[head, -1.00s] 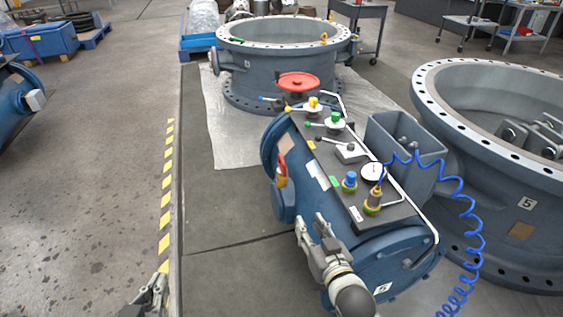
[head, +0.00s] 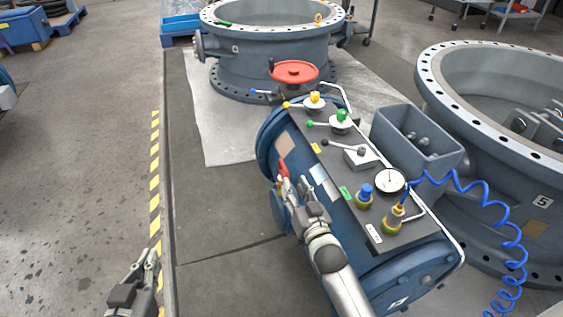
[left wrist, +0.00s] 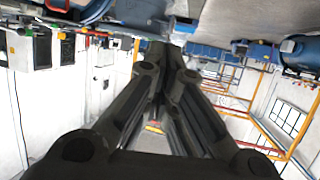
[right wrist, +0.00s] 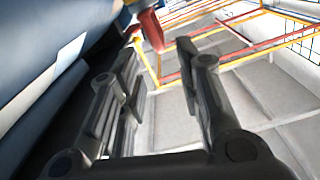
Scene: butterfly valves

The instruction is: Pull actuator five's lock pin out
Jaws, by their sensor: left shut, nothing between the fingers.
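Actuator five is a blue cylinder with a dark control panel (head: 325,150) on top and a plate reading 5 at its near end. A red piece, which looks like the lock pin's handle or tag (head: 283,169), sits on its left flank. It also shows at the top of the right wrist view (right wrist: 151,30). The pin's shaft cannot be made out. My right gripper (head: 298,185) is open beside the flank, just short of the red piece, with nothing seen between its fingers. My left gripper (head: 150,260) is shut and empty, low over the floor at the left.
The panel carries a yellow knob (head: 314,97), a green knob (head: 341,115), a gauge (head: 390,180) and a coiled blue hose (head: 470,192). A red handwheel (head: 294,72) stands at the far end. A large valve body (head: 500,170) stands at right.

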